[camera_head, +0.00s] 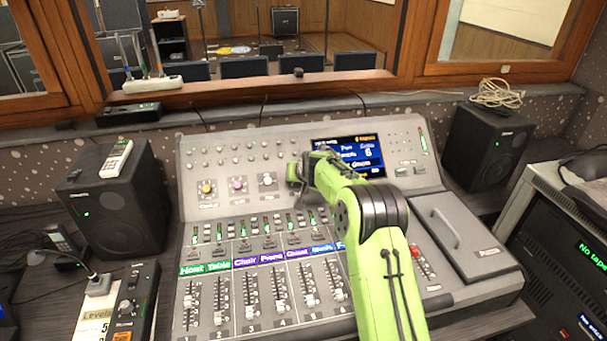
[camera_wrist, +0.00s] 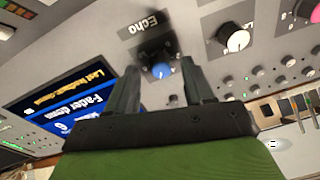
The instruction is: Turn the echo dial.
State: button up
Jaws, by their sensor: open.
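The echo dial, with a blue cap (camera_wrist: 161,71), shows in the wrist view below the "Echo" label on the grey console. My gripper (camera_wrist: 160,66) is open, with one dark finger on each side of the dial. I cannot tell whether the fingers touch it. In the head view my gripper (camera_head: 300,172) is over the upper part of the console, left of the screen, and the echo dial is hidden there by my gripper and arm.
A white-capped dial (camera_head: 267,180), a pink one (camera_head: 237,185) and a yellow one (camera_head: 206,188) stand in a row left of my gripper. The lit screen (camera_head: 368,158) is close on the right. Labelled faders (camera_head: 250,295) fill the front. Black speakers (camera_head: 115,200) flank the console.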

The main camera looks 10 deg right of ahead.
jog(key=v, duration=1.4)
jog(key=shift+s+r, duration=0.15)
